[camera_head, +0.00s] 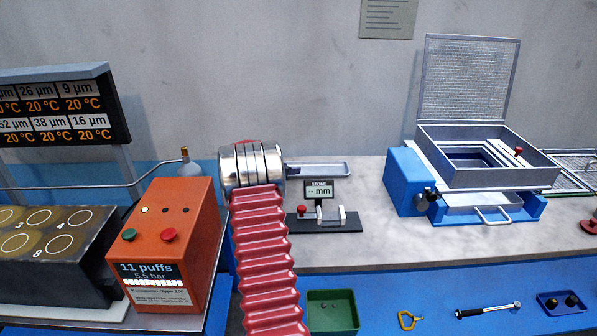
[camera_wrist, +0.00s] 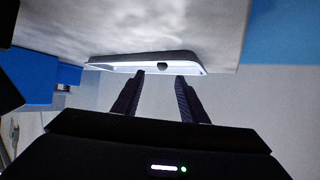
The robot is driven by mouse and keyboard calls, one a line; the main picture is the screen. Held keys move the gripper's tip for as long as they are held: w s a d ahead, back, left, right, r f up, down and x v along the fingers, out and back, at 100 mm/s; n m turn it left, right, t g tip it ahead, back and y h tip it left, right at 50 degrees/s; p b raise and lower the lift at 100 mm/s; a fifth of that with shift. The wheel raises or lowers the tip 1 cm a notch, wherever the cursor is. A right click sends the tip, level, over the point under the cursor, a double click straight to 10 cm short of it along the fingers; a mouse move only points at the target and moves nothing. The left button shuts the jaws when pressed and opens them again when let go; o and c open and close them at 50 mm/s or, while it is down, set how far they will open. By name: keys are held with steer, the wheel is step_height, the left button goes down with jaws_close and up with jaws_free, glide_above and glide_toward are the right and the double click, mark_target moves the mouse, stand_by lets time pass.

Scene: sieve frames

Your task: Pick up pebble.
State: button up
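A small dark pebble (camera_wrist: 162,66) lies in a shallow pale metal tray (camera_wrist: 115,67) in the wrist view. My gripper (camera_wrist: 160,76) is open, its two dark fingers pointing at the tray with the pebble seen between the fingertips. Nothing is held, and I cannot tell how far the tips are from the pebble. In the head view a shallow silver tray (camera_head: 325,169) sits at the back of the bench, partly hidden by my arm. The pebble and my fingers do not show there.
A stone gauge (camera_head: 319,189) stands just before the tray. A blue sieve machine (camera_head: 407,183) with a raised mesh lid is to the right. An orange box (camera_head: 172,240) is to the left. A green tray (camera_head: 330,318) with small pebbles is in front. A wall stands behind the bench.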

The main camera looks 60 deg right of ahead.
steer(key=shift+d+f, duration=0.25)
steer(key=shift+d, duration=0.2)
steer(key=shift+s, duration=0.1)
steer(key=shift+x, duration=2.6)
steer(key=shift+a+f, duration=0.1)
steer(key=shift+f, duration=0.05)
jaws_close()
